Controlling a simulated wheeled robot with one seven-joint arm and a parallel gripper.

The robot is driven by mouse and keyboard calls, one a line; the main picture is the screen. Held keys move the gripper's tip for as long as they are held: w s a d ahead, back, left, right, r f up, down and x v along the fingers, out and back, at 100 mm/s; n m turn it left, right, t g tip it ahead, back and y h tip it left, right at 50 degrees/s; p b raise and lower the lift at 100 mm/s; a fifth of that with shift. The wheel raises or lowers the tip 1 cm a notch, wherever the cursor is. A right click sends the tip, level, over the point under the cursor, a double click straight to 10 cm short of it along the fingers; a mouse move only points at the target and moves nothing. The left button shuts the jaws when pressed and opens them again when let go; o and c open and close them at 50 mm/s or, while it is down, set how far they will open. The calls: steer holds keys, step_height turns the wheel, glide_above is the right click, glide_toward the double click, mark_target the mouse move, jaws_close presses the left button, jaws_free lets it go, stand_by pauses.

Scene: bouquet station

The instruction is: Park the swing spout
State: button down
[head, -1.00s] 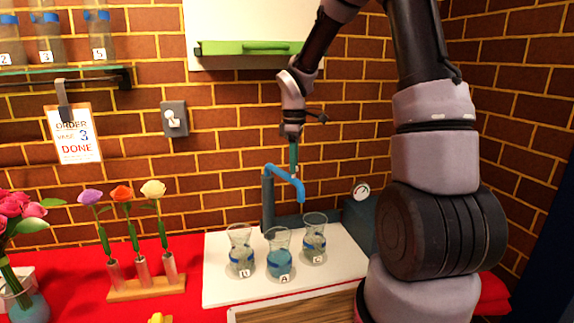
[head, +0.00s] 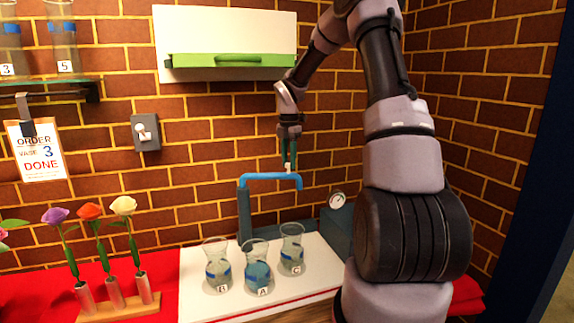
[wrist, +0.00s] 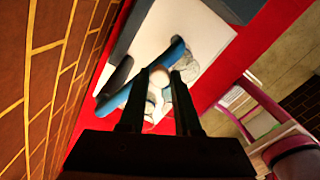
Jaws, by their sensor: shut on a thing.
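The blue swing spout (head: 268,177) stands on a dark blue post (head: 244,214) at the back of the white counter. Its arm runs to the right, roughly along the brick wall, and its tip bends down. My gripper (head: 289,165) points down from above and is shut on a small pale knob on the spout near its outer end. In the wrist view the pale knob (wrist: 160,77) shows between the fingertips, with the blue spout (wrist: 128,103) running beneath them. In the head view the tip appears above vase C (head: 292,252); whether it is directly over it I cannot tell.
Glass vases B (head: 218,268) and A (head: 257,270) stand beside vase C on the white counter (head: 200,300). A gauge (head: 337,200) sits right of the post.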

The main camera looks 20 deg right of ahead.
steer(key=shift+w+d+n, duration=0.2)
steer(key=shift+w+n, duration=0.55)
steer(key=shift+w, duration=0.3)
steer(key=shift+w+d+n, duration=0.15)
steer(key=shift+w+n, duration=0.6)
steer(key=shift+w, duration=0.3)
steer(key=c, duration=0.6)
jaws_free()
